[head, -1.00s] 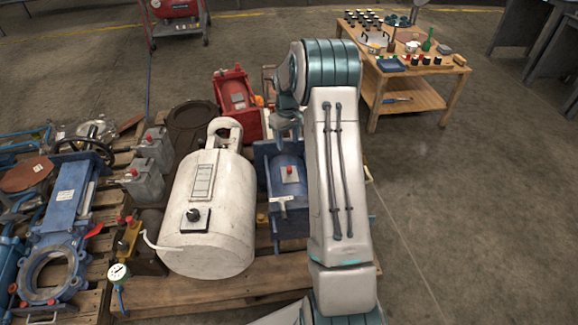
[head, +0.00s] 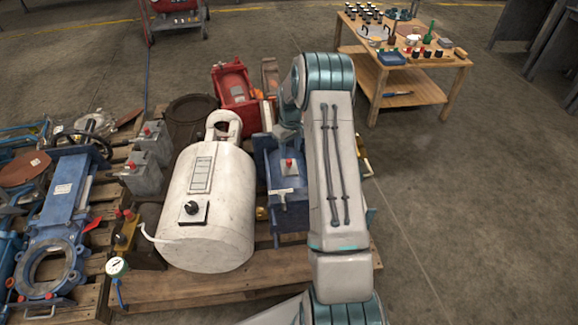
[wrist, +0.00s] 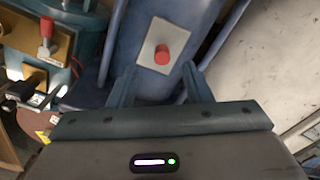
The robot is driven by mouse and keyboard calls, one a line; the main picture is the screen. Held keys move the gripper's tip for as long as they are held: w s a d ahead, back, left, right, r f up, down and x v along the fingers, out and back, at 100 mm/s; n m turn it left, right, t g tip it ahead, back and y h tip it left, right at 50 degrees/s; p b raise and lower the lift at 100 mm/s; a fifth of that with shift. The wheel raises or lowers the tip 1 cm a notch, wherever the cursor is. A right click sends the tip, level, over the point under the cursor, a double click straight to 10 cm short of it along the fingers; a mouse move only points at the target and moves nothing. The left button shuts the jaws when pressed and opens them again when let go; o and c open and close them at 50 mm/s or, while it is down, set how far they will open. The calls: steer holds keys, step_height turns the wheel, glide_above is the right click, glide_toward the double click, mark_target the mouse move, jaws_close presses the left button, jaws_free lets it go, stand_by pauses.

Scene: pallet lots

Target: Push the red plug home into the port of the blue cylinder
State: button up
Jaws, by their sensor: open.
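The blue cylinder (head: 287,183) stands on the pallet, right of the white tank, partly hidden by my arm. In the wrist view the blue cylinder (wrist: 190,20) fills the upper middle. The red plug (wrist: 162,54) stands out from a pale square plate on its surface; how deep it sits I cannot tell. The plug also shows in the head view (head: 289,163). My gripper (wrist: 159,72) is open and empty, its fingers spread left and right just below the plug in the picture, apart from it.
The white tank (head: 205,220) stands close to the left of the blue cylinder. A red machine (head: 235,85) is behind it. Another red knob on a brass block (wrist: 46,38) shows left in the wrist view. A wooden table (head: 405,92) stands at back right, with bare floor before it.

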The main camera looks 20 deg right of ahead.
mark_target(289, 160)
steer(key=shift+f, duration=0.7)
step_height(289, 160, down, 5)
steer(key=b, duration=0.2)
steer(key=shift+w+a+f+b, duration=0.1)
steer(key=shift+a+b, duration=0.05)
steer(key=shift+b, duration=0.2)
jaws_close()
